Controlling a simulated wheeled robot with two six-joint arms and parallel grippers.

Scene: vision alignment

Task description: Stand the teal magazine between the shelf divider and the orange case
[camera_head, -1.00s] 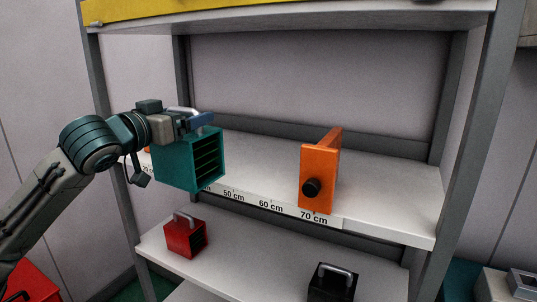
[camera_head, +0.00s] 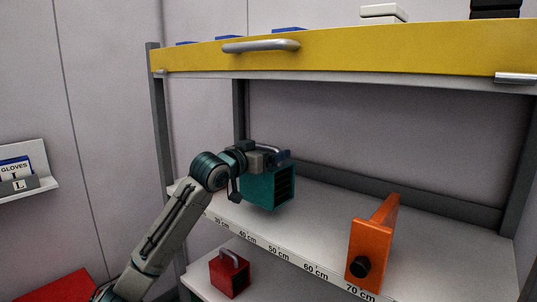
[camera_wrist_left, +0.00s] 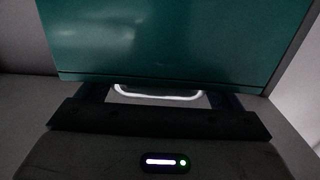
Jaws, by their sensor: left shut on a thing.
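The teal magazine (camera_head: 257,190) is a box with a slotted side. My left gripper (camera_head: 270,154) is shut on its top handle and holds it upright at the left part of the middle shelf, apparently above the board. In the left wrist view the magazine (camera_wrist_left: 180,40) fills the upper part, with its pale handle (camera_wrist_left: 155,94) at the jaws. An upright orange piece (camera_head: 370,250) with a black knob and a thin panel running back stands to the right; it looks like the shelf divider. No separate orange case can be made out now. My right gripper is not in view.
The middle shelf (camera_head: 320,210) is bare between magazine and orange piece; its front edge carries a centimetre scale. A yellow-fronted upper shelf (camera_head: 370,50) hangs above. A red case (camera_head: 229,275) stands on the lower shelf. A grey post (camera_head: 158,110) rises at left.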

